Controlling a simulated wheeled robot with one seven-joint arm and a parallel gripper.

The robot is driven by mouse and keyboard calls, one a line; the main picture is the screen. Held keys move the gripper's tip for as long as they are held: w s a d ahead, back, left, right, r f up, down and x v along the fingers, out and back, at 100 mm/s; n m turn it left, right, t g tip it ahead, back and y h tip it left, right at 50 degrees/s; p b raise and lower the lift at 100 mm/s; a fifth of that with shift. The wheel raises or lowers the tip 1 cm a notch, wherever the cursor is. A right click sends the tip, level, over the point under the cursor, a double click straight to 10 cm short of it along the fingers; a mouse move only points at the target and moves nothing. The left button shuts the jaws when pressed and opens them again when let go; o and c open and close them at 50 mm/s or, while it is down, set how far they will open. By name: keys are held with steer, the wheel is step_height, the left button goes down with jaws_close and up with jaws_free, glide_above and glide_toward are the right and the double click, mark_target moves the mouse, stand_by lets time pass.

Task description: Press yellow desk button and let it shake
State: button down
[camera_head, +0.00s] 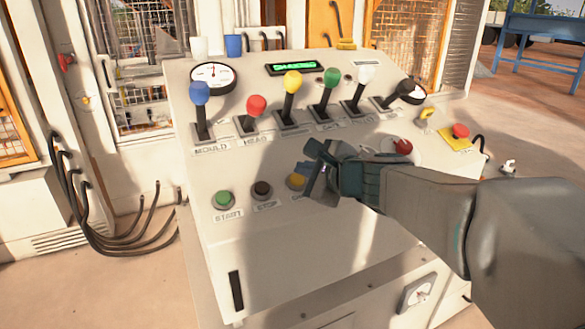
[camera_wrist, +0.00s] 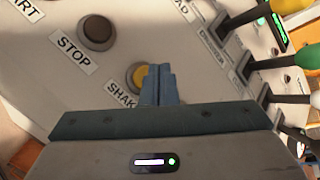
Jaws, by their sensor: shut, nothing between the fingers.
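The yellow button (camera_head: 296,181) sits on the lower part of the sloped desk panel (camera_head: 270,240), right of the stop button. In the wrist view the yellow button (camera_wrist: 138,76) shows beside a label reading "SHAK", the rest hidden by my gripper. My gripper (camera_head: 318,170) has its fingers together and empty, at the right side of the yellow button. In the wrist view the fingertips (camera_wrist: 158,70) overlap the button's right part. I cannot tell whether they touch it. A green display (camera_head: 293,67) at the panel's top has lit text, hard to read.
A green start button (camera_head: 223,199) and a dark stop button (camera_head: 262,189) lie to the left. Several levers with coloured knobs, such as a blue one (camera_head: 200,94), stand above. A red button (camera_head: 461,131) on a yellow plate is at right. Black cables (camera_head: 100,225) hang at left.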

steer(key=r+p, duration=0.1)
steer(key=s+r+p, duration=0.1)
steer(key=r+p, duration=0.1)
steer(key=r, duration=0.1)
steer(key=shift+s+d+r, duration=0.1)
steer(key=shift+s+d, duration=0.25)
steer(key=shift+d, duration=0.05)
steer(key=s+f+n+g+h, duration=0.2)
steer(key=s+f+n+g, duration=0.3)
steer(key=s+f+n, duration=0.55)
steer(key=s+d+f+n+g+h, duration=0.3)
steer(key=s+d+f+n+h, duration=0.2)
steer(key=s+d+n, duration=0.4)
steer(key=shift+s+f+g, duration=0.4)
steer(key=shift+s, duration=0.05)
